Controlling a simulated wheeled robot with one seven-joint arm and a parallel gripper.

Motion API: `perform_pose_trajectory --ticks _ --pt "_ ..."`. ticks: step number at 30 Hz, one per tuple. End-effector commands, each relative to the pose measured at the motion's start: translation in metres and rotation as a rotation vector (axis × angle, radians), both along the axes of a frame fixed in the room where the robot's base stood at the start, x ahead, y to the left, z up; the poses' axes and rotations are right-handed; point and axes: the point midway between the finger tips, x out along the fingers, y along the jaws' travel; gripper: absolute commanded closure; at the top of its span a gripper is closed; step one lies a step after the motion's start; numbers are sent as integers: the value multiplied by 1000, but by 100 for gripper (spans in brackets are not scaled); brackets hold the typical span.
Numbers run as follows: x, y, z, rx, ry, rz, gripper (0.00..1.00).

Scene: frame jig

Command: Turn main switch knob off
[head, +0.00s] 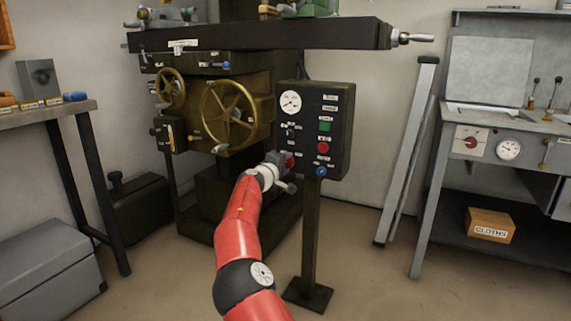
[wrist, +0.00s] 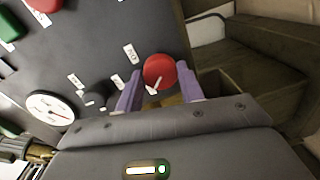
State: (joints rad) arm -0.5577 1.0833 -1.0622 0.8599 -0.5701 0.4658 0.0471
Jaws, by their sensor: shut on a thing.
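The control panel (head: 315,110) is a dark box on a post in the middle of the head view. A round red knob with a white pointer mark, which I take for the main switch knob (wrist: 159,71), is at the panel's lower left; its label is too small to read. The knob (head: 290,161) is partly hidden by my gripper in the head view. My gripper (wrist: 160,80) has its two purple fingers on either side of the knob and is shut on it. The pointer mark slants toward the lower left in the wrist view.
The panel also carries a dial gauge (head: 290,101), a green button (head: 325,126), a red button (head: 323,147) and a blue one (head: 321,171). A small black knob (wrist: 96,96) is close to my left finger. A machine with brass handwheels (head: 229,115) stands behind.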

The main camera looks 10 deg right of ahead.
Motion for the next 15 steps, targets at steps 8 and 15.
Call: perform_pose_trajectory --ticks 8,15 --pt "0 1 0 -5 2 3 85" --pt "0 1 0 -3 2 2 43"
